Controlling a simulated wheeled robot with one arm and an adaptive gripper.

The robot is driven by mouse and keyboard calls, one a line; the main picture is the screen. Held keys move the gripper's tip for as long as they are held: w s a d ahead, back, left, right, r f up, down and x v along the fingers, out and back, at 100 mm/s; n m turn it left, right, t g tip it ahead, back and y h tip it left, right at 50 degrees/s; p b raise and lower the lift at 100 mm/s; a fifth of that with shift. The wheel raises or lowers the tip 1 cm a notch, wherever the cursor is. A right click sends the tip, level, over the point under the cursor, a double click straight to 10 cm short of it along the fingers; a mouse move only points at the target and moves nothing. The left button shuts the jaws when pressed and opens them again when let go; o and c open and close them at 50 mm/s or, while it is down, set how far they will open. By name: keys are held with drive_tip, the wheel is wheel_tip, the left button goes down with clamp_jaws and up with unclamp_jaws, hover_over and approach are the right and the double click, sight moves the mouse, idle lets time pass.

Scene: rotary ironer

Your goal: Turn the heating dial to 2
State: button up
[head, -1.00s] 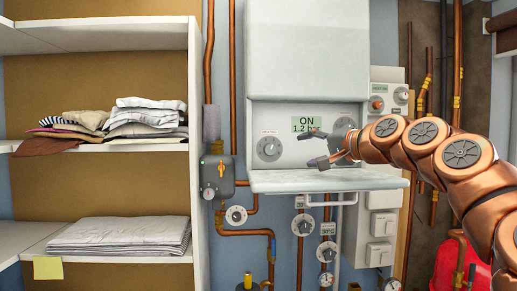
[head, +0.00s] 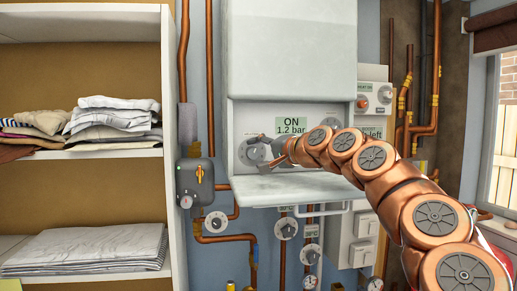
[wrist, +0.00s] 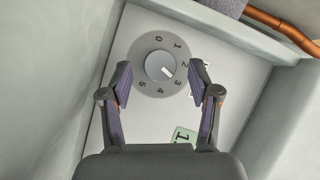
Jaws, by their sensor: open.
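The dial (wrist: 160,66) is a grey round knob on a darker grey disc marked 0 to 5. Its white pointer mark points between 2 and 3. In the head view the left dial (head: 256,152) sits on the boiler panel, left of the green display (head: 291,125), partly hidden by my gripper (head: 270,154). In the wrist view my gripper (wrist: 160,72) is open, with one finger on each side of the knob and nothing between the tips but the view of the dial. I cannot tell whether the fingers touch it.
The boiler's open flap (head: 290,188) juts out below the panel. Copper pipes and valves (head: 286,228) hang below it. A shelf unit with folded laundry (head: 85,248) stands at left. A white box with small dials (head: 374,97) is at right.

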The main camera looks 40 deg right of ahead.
drive_tip(key=shift+w, duration=0.25)
drive_tip(key=shift+c, duration=0.2)
drive_tip(key=c, duration=1.1)
